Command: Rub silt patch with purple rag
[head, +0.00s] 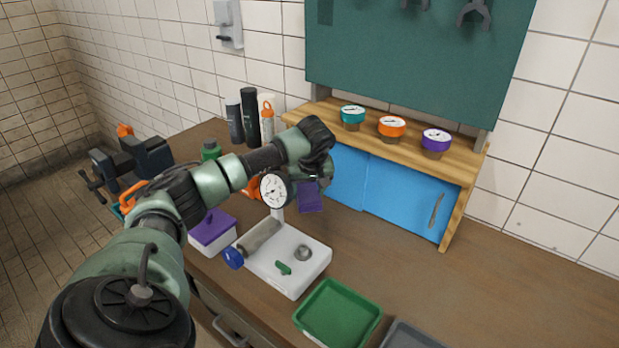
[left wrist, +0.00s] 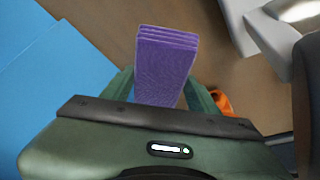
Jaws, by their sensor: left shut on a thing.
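The purple rag (head: 311,197) is a folded, layered pad. In the left wrist view the rag (left wrist: 165,62) stands out between the two green fingers of my left gripper (left wrist: 160,84), which is shut on it. In the head view my left gripper (head: 312,178) is above the bench, in front of the blue cabinet doors and behind the scale's dial. The rag appears to be above the brown bench top, but I cannot tell whether it touches. I cannot make out a silt patch in either view. My right gripper is not in view.
A white dial scale (head: 304,274) carries a grey cylinder with a blue cap. A purple-lidded box (head: 213,233), a green tray (head: 338,314) and a grey tray (head: 409,336) stand nearby. Blue cabinet doors (head: 400,195) are behind. The bench at right is clear.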

